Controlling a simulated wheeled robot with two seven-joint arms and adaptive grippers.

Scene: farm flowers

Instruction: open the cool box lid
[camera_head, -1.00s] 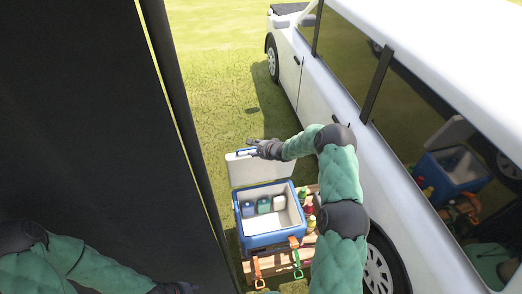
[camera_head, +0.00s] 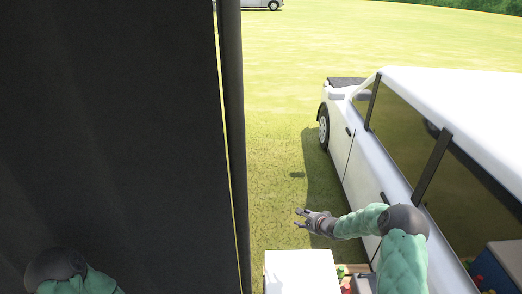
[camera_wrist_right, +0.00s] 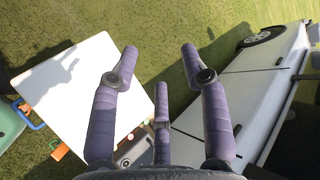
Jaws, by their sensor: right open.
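The white cool box lid (camera_head: 300,272) is at the bottom middle of the head view, cut off by the lower edge. It looks flat and down over the box, and no interior shows. In the right wrist view the lid (camera_wrist_right: 82,95) is a broad white panel carrying a gripper shadow, with a blue handle (camera_wrist_right: 28,115) of the box at its left edge. My right gripper (camera_head: 303,218) is open and empty, beyond the lid's far edge in the head view. Its spread fingers (camera_wrist_right: 158,75) touch nothing visible. My left gripper is out of view; only the left arm shows.
A white car (camera_head: 372,150) stands close on the right. A dark panel (camera_head: 110,130) with a pole (camera_head: 235,150) fills the left. Several bottles (camera_head: 347,288) and a wooden pallet (camera_head: 357,268) show beside the lid. Open grass (camera_head: 280,170) lies beyond.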

